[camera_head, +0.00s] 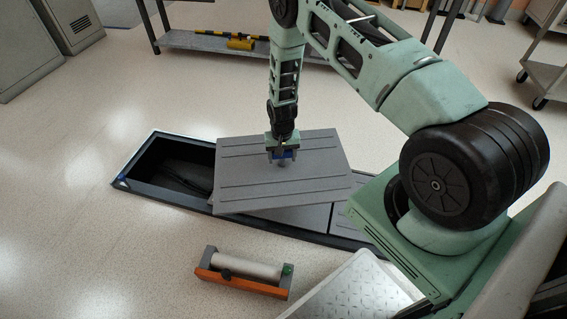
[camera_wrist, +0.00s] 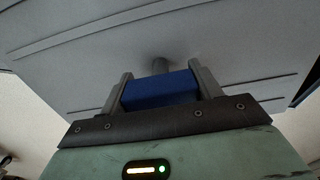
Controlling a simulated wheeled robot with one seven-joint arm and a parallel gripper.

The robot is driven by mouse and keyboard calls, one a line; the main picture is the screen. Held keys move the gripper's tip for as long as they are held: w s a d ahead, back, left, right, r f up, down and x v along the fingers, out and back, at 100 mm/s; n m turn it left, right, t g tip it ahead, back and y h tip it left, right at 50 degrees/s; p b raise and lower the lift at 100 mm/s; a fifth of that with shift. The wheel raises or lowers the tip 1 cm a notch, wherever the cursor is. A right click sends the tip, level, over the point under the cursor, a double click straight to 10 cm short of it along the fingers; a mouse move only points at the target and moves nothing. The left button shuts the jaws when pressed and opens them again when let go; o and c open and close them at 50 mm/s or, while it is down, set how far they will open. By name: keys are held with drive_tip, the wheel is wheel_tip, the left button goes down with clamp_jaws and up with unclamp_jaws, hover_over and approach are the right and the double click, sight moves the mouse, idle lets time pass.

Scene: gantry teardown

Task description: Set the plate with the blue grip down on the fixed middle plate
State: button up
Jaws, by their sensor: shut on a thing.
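The grey ribbed plate with the blue grip (camera_head: 240,187) is in the middle of the head view, turned slightly against the long floor pit. My gripper (camera_head: 283,155) is shut on its blue grip, which fills the space between the two fingers in the wrist view (camera_wrist: 160,91). The plate's grey surface (camera_wrist: 90,65) fills most of that view. The fixed middle plate (camera_head: 300,216) lies in the pit frame, mostly hidden below the held plate. The held plate covers it from above; I cannot tell whether they touch.
The pit's dark frame (camera_head: 135,171) has an open hole (camera_head: 172,165) at its left end. A roller tool with an orange base (camera_head: 240,284) lies on the floor in front. A low shelf (camera_head: 190,40) stands behind. The floor on the left is clear.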

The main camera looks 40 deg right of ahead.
drive_tip(key=shift+w+d+f+m+b, duration=0.65)
drive_tip(key=shift+w+f+b, duration=1.05)
drive_tip(key=shift+f+b, duration=2.15)
drive_tip(key=shift+w+d+f+m+b, duration=0.45)
drive_tip(key=shift+w+f+m+b, duration=0.85)
drive_tip(key=shift+f+b, duration=2.55)
drive_tip(key=shift+w+d+f+m+b, duration=0.45)
drive_tip(key=shift+w+f+b, duration=1.6)
drive_tip(key=shift+f+b, duration=1.8)
drive_tip(key=shift+d+r, duration=0.1)
drive_tip(key=shift+r, duration=0.05)
drive_tip(key=shift+s+a, duration=0.15)
drive_tip(key=shift+a, duration=0.05)
drive_tip(key=shift+f+b, duration=0.55)
drive_tip(key=shift+f, duration=0.4)
drive_tip(key=shift+f, duration=0.1)
